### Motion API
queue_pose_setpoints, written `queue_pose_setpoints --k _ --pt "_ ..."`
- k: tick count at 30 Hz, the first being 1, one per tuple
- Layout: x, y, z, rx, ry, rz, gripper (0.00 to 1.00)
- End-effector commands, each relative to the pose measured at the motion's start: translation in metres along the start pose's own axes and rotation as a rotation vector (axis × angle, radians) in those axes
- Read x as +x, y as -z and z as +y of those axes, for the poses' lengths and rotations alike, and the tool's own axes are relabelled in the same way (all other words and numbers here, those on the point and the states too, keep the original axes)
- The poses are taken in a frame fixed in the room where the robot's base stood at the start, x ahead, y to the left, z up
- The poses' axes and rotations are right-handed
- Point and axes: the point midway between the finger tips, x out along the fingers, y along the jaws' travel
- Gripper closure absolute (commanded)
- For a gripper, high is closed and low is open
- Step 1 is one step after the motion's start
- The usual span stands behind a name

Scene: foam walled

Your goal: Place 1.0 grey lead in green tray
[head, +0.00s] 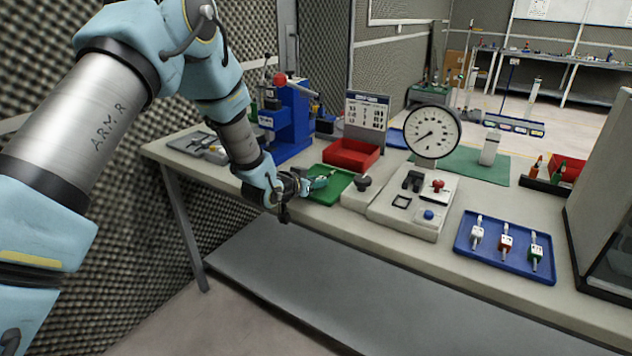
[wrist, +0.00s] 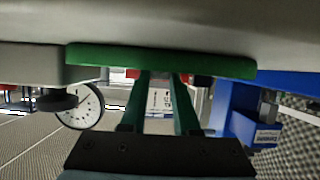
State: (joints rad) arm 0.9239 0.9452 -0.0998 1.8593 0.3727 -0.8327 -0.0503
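The green tray (head: 331,196) sits on the workbench, left of the grey gauge stand. It also shows as a green band across the wrist view (wrist: 100,56). My gripper (head: 316,183) is low over the tray's left part. In the wrist view its two green fingers (wrist: 161,80) stand apart with background visible between them, and I see nothing held. Their tips meet the tray's band in the picture; I cannot tell if they touch it. No 1.0 grey lead can be made out in or near the tray. A pale grey-white piece (head: 477,232) lies in the blue tray; its marking is unreadable.
The blue tray (head: 466,246) at right also holds a red (head: 505,243) and a green piece (head: 536,250). A dial gauge (head: 432,132) stands right of the green tray. A red bin (head: 352,154) is behind it and a blue press (head: 290,125) stands behind left.

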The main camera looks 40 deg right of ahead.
Motion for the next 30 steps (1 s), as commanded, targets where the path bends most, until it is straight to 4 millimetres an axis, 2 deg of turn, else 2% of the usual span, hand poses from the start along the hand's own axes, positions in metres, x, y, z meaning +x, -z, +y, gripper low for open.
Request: queue_pose_setpoints --k 1,7,18,23,30 --pt "0.000 0.000 0.000 0.000 0.000 -0.001 0.65" --pt "0.000 0.000 0.000 0.000 0.000 -0.001 0.42" --pt "-0.003 0.005 0.000 0.000 0.000 -0.001 0.41" --pt "-0.028 0.002 -0.001 -0.001 0.001 0.000 0.41" --pt "-0.080 0.002 -0.001 0.000 0.002 0.001 0.41"
